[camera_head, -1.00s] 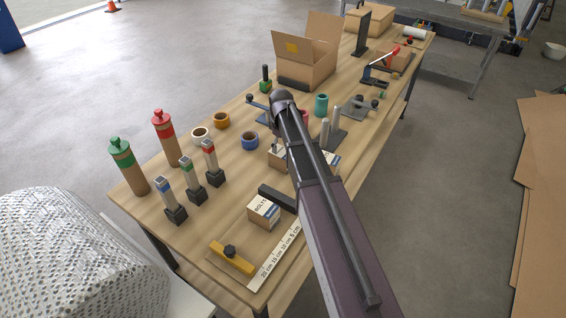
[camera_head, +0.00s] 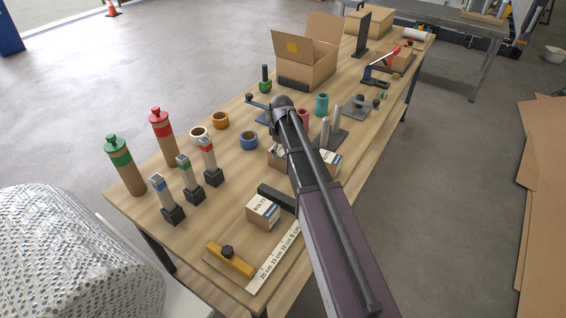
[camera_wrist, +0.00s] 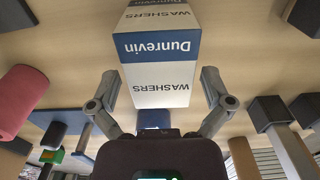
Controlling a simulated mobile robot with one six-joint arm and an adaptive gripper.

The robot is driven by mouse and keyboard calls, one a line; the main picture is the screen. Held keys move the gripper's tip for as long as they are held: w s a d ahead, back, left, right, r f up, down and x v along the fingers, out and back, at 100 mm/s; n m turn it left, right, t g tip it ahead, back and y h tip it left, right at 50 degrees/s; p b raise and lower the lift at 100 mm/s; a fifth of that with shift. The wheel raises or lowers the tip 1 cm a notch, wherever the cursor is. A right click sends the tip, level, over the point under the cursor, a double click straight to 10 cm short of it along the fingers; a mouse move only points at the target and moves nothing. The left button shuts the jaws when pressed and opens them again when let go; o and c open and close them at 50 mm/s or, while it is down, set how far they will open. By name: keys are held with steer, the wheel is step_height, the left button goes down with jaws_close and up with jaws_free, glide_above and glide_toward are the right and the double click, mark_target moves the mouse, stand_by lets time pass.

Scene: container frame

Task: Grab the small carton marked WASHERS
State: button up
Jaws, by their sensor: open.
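The small carton marked WASHERS (camera_wrist: 160,75) fills the upper middle of the wrist view, with white and blue Dunrevin faces and its lettering upside down. My gripper (camera_wrist: 161,84) is open, with one finger on each side of the carton's near end. Gaps show between the fingers and the carton, so they look apart from it. In the head view my arm hides most of that spot; a brown carton side shows just left of the arm (camera_head: 276,157), its marking unreadable.
A carton marked BOLTS (camera_head: 263,212) stands nearer on the wooden table, beside a dark bar (camera_head: 277,196). A blue tape roll (camera_head: 249,140), grey upright posts (camera_head: 325,132) and a red-pink cylinder (camera_wrist: 22,102) are close by. An open cardboard box (camera_head: 306,67) stands farther back.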

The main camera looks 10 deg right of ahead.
steer(key=shift+f+b, duration=0.75)
steer(key=shift+f, duration=0.35)
steer(key=c, duration=1.1)
